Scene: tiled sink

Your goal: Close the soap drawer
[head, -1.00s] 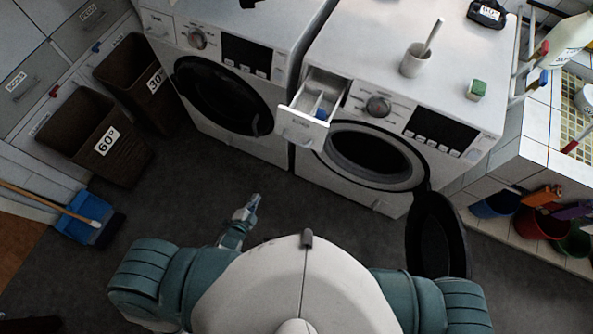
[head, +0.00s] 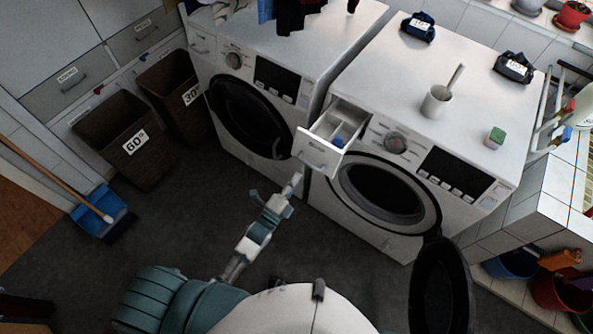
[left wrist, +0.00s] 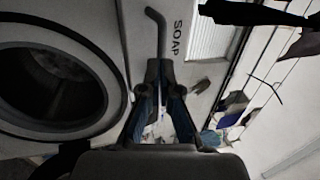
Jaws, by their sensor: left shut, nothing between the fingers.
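The soap drawer (head: 317,153) of the right washing machine (head: 390,205) is pulled out, with its inner compartments showing from above. In the left wrist view, its front panel (left wrist: 138,25) shows a dark handle (left wrist: 158,30) and the word SOAP. My left gripper (head: 295,182) is shut and empty, just below and left of the drawer front. In the left wrist view the fingers (left wrist: 162,68) point at the panel beside the end of the handle; I cannot tell whether they touch it. My right gripper is not in view.
The right washer's round door (head: 441,285) hangs open at its right. A white cup with a stick (head: 437,102) and a green sponge (head: 495,138) stand on top. The left washer (head: 245,115) is close beside the drawer. Brown baskets (head: 122,137) stand at left.

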